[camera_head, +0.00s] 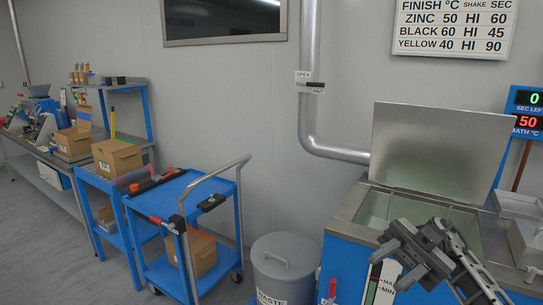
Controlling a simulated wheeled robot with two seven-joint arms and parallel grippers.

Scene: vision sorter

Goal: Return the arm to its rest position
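My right gripper (393,264) is in the lower right of the head view, in front of and above the near edge of the blue bath machine (345,262). Its two dark fingers point left and down and look spread apart. I see nothing held between them. My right arm comes in from the bottom right corner. My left gripper and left arm are not in view.
The bath's metal lid (440,148) stands open behind my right gripper. A grey waste bin (284,275) stands left of the machine. A blue cart (160,200) with a metal handle and a cardboard box (195,252) is further left. Open floor lies at lower left.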

